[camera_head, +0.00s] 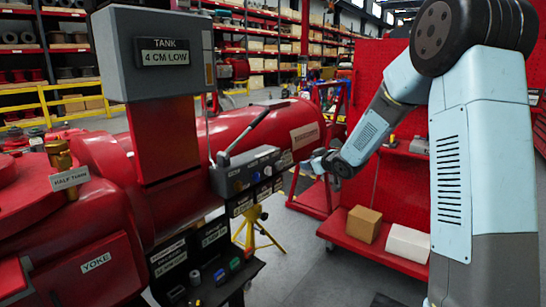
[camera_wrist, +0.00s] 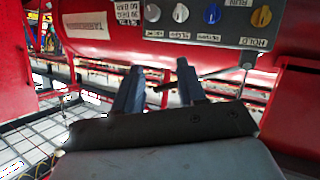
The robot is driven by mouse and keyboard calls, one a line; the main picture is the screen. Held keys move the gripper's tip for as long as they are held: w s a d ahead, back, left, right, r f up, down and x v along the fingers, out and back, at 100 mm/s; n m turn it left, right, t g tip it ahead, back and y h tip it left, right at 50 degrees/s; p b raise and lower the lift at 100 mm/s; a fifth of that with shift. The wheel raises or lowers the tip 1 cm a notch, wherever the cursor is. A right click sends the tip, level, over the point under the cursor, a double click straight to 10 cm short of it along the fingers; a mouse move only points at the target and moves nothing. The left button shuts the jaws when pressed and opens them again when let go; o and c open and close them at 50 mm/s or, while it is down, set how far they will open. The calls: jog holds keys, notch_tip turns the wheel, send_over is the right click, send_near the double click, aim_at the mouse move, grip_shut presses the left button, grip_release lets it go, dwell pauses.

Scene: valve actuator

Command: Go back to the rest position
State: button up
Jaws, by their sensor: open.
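My gripper (camera_head: 322,163) is at the end of my blue-grey arm, right of the middle in the head view. In the wrist view my gripper (camera_wrist: 158,85) shows two dark fingers spread apart with nothing between them. The grey control panel (camera_head: 245,170) of the red actuator is left of my gripper, with a visible gap in the picture. In the wrist view the panel (camera_wrist: 225,33) is beyond the fingertips, with silver, blue and yellow knobs and labels such as HOLD. A long lever (camera_head: 246,135) slants up above the panel.
A grey box labelled TANK 4 CM LOW (camera_head: 155,55) stands on the red actuator at left. A red cart (camera_head: 385,240) carries a cardboard box (camera_head: 363,224) and a white block (camera_head: 408,242). A yellow stand (camera_head: 258,230) is below the panel. Grey floor is open between.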

jog(key=s+d+r+m+g+h, duration=0.1)
jog(key=s+d+r+m+h, duration=0.2)
jog(key=s+d+r, duration=0.5)
jog(key=s+d+r+m+g+h, duration=0.1)
jog(key=s+r+m+h, duration=0.2)
jog(key=s, duration=0.9)
jog(key=s+m+g, duration=0.2)
jog(key=s+g, duration=0.2)
jog(key=s, duration=2.3)
jog(key=shift+d+f+m+g, duration=0.3)
jog(key=shift+d+f+g, duration=0.1)
jog(key=shift+d, duration=0.05)
